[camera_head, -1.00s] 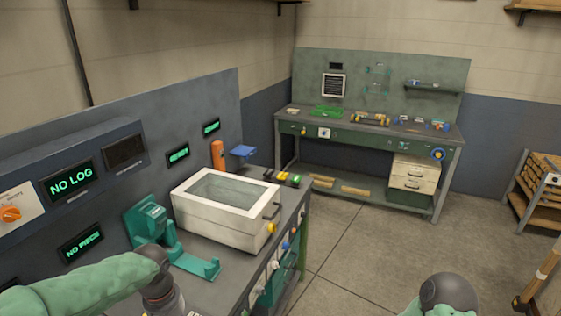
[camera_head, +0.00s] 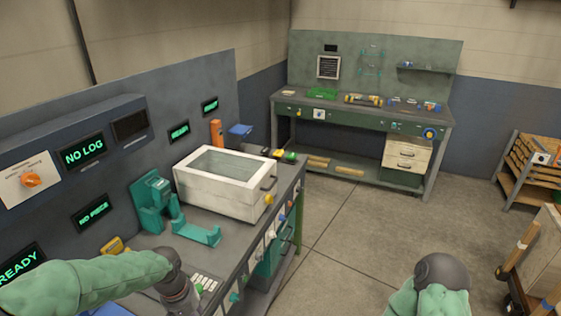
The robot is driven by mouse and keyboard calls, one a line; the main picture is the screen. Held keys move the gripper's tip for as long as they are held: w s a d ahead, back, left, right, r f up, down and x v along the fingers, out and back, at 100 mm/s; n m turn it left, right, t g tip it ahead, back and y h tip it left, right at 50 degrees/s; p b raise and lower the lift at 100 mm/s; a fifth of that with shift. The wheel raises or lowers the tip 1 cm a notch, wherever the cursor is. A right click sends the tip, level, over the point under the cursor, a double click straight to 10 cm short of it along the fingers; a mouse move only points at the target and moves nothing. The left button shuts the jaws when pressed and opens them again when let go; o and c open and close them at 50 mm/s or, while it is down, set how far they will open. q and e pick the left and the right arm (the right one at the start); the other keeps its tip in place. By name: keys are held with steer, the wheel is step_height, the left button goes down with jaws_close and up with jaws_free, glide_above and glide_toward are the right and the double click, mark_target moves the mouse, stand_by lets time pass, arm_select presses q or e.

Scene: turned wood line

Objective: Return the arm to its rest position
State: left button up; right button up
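My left arm (camera_head: 95,280) comes in from the lower left over the near end of the grey workbench (camera_head: 238,247). Its gripper is below the picture's edge or hidden behind the wrist. My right arm (camera_head: 440,283) shows at the bottom right, bent over the floor beside the bench. Its gripper is out of the picture. I see nothing held by either arm.
A white lidded box (camera_head: 225,197) and a green stand (camera_head: 153,203) are on the bench. Display panels read NO LOG (camera_head: 84,150) and READY (camera_head: 20,267). A wooden cart (camera_head: 530,250) stands at the right. A green workbench (camera_head: 362,122) is at the back. The floor between is clear.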

arm_select(q)
steer(key=s+d+f+m+h, duration=0.1)
steer(key=d+f, duration=0.3)
steer(key=f, duration=0.4)
steer(key=s+d+f+h, duration=0.15)
steer(key=d+f, duration=0.25)
steer(key=f, duration=0.4)
steer(key=s+d+f+b, duration=0.1)
steer(key=s+d+f, duration=0.4)
steer(key=s+f, duration=0.5)
steer(key=shift+x, duration=1.05)
steer(key=shift+s+a+h, duration=0.1)
steer(key=shift+a+h, duration=0.05)
steer(key=shift+h, duration=0.1)
